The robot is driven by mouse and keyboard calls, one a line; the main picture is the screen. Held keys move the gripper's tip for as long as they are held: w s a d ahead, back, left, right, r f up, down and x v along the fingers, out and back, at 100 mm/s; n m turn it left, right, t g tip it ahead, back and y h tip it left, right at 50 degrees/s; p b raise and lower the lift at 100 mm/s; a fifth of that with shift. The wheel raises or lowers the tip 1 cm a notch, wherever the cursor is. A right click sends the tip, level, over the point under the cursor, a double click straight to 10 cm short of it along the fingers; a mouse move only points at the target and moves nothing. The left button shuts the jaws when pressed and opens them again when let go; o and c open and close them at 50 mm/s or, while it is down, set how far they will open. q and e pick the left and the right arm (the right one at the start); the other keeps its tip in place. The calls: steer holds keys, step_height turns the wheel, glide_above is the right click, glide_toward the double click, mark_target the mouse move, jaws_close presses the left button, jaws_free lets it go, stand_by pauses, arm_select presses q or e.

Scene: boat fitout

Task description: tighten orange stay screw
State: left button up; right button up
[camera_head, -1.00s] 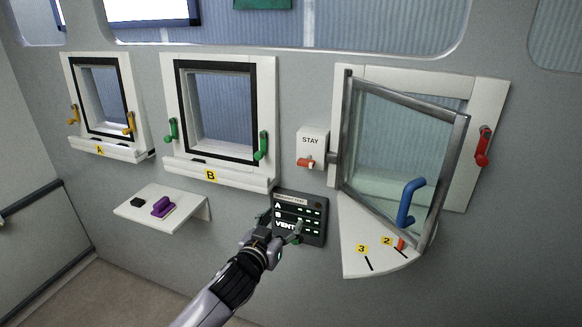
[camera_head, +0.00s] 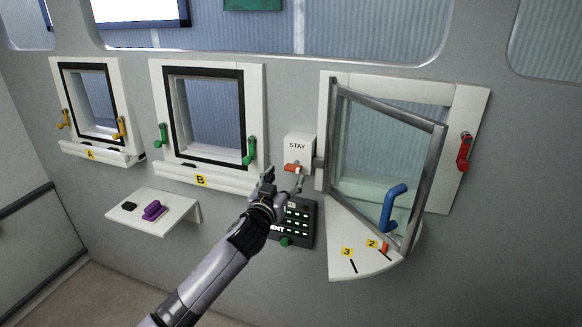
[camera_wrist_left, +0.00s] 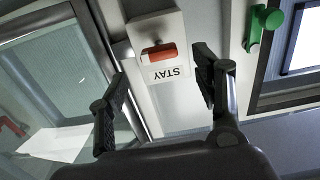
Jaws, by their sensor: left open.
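The orange stay screw (camera_head: 292,168) sticks out from the lower part of the white box marked STAY (camera_head: 298,147), left of the open vent window. In the left wrist view the orange screw (camera_wrist_left: 159,52) lies between the two fingers, some way beyond their tips. My left gripper (camera_head: 284,182) is open and empty, just below and left of the screw, apart from it. It also shows in the left wrist view (camera_wrist_left: 160,85). My right gripper is not in view.
The vent window frame (camera_head: 437,185) stands open with a blue handle (camera_head: 393,207) above a white sector plate (camera_head: 345,262). Window B's green handle (camera_head: 249,152) is left of the stay box. A dark panel (camera_head: 303,225) sits below my gripper. A shelf (camera_head: 185,214) holds a purple object.

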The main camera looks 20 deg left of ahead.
mark_target(291, 170)
arm_select(q)
steer(key=shift+w+d+p, duration=0.1)
steer(key=shift+w+p, duration=0.2)
steer(key=shift+w, duration=2.35)
steer(key=shift+c, duration=0.4)
steer(key=c, duration=1.1)
